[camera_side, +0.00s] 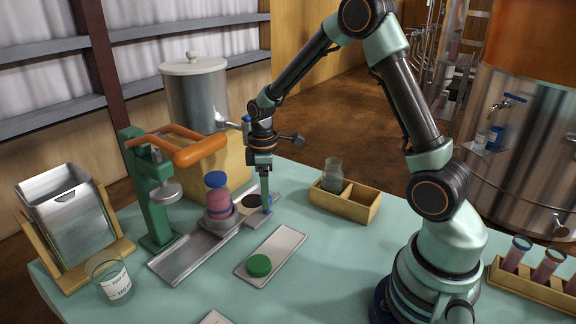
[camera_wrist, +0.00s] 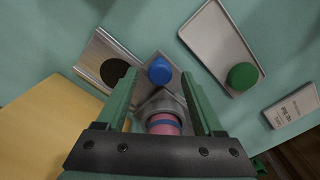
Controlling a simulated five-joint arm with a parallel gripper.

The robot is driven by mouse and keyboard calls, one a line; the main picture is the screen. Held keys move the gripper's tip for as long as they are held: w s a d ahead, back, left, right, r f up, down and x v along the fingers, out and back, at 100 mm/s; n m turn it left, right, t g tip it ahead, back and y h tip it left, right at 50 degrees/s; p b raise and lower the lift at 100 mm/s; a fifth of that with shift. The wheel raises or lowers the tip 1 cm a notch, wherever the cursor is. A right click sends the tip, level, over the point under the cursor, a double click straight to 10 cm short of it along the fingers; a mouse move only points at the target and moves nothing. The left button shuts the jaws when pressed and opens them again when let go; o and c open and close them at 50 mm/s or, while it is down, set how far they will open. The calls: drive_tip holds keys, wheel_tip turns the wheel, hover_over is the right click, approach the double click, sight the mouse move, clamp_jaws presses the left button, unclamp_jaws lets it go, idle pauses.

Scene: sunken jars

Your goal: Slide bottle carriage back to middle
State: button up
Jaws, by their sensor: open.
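A bottle (camera_side: 218,198) with pink contents and a blue cap stands upright in the grey carriage (camera_side: 246,221) on a metal rail (camera_side: 185,256). In the wrist view the bottle's pink body (camera_wrist: 163,127) shows behind the carriage's blue knob (camera_wrist: 159,70); its top is hidden by my gripper's bar. My gripper (camera_side: 266,209) is open and points down at the carriage's right end. In the wrist view its green fingers (camera_wrist: 159,76) stand on either side of the knob, with gaps; contact cannot be told.
A green press (camera_side: 150,190) with an orange lever stands left of the bottle. A dark disc (camera_wrist: 116,71) lies at the rail's far end. A tray (camera_side: 283,244) with a green cap (camera_side: 258,265) lies in front. A wooden box (camera_side: 360,204) stands at right.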

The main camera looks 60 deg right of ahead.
wheel_tip(320, 180, up, 12)
drive_tip(key=shift+f, duration=0.25)
idle(0.3)
drive_tip(key=s+a+r+m+t, duration=0.2)
drive_tip(key=s+a+r+m, duration=0.1)
drive_tip(key=s, duration=0.3)
drive_tip(key=s+a+r+m+t, duration=0.3)
drive_tip(key=s+a+m, duration=0.1)
drive_tip(key=s, duration=0.2)
drive_tip(key=shift+s+a+r+m+t, duration=0.25)
drive_tip(key=shift+s+r+m+t, duration=0.05)
drive_tip(key=shift+s+r+m, duration=0.1)
